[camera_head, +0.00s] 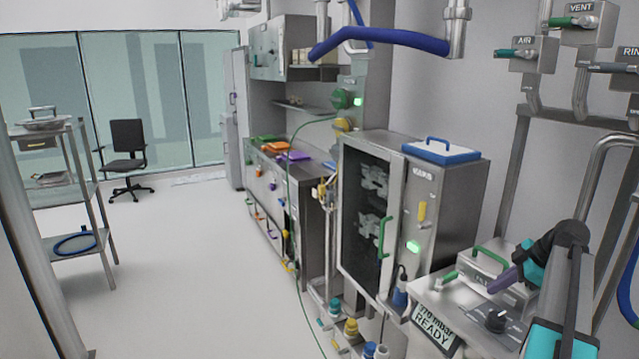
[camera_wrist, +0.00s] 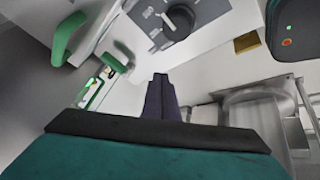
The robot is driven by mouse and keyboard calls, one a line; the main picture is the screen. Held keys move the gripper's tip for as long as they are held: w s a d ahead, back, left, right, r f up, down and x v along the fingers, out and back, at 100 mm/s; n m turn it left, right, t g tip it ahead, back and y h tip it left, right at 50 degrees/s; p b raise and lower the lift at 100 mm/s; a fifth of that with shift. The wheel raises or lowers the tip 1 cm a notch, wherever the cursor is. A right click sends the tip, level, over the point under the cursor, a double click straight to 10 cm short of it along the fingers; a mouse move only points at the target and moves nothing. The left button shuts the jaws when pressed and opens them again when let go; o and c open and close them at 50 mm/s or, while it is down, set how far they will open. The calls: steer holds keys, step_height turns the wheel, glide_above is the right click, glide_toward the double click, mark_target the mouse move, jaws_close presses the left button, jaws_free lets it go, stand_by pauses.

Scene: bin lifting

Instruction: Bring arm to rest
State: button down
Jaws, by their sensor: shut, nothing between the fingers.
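My arm, black and teal, reaches in from the lower right in the head view. My gripper (camera_head: 503,281) has dark purple fingers and hangs over the steel console with the READY display (camera_head: 435,328). In the wrist view my gripper (camera_wrist: 161,84) shows its two fingers side by side and touching, with nothing between them. A black rotary knob (camera_wrist: 178,22) lies beyond the fingertips on the console panel. The same knob (camera_head: 495,320) shows in front of the gripper in the head view.
A steel cabinet (camera_head: 440,205) with a glass door and green handle (camera_head: 384,238) stands left of the console. Pipes and valve boxes (camera_head: 580,22) line the right wall. A shelf rack (camera_head: 75,190) stands at the left. The floor (camera_head: 180,280) between is clear.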

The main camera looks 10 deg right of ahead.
steer(key=w+a+f+m+g, duration=0.2)
steer(key=w+a+f+m, duration=0.1)
steer(key=a+f, duration=0.8)
steer(key=w+a+f+m+g, duration=0.1)
steer(key=w+a+f+m, duration=0.2)
steer(key=a+f, duration=0.75)
steer(key=s+a+f+m+g+h, duration=0.1)
steer(key=s+a+f+m, duration=0.15)
steer(key=a+f, duration=0.45)
steer(key=s+a+f+m+g+h, duration=0.15)
steer(key=s+a, duration=0.25)
steer(key=a, duration=0.7)
steer(key=s+a+f+m+h, duration=0.1)
steer(key=s+a+f, duration=0.3)
steer(key=a, duration=0.5)
steer(key=s+f+g+b, duration=0.5)
steer(key=s+f+b, duration=0.4)
steer(key=s+f, duration=1.5)
step_height(320, 180, down, 5)
steer(key=shift+s+d+r, duration=0.2)
steer(key=shift+d, duration=0.1)
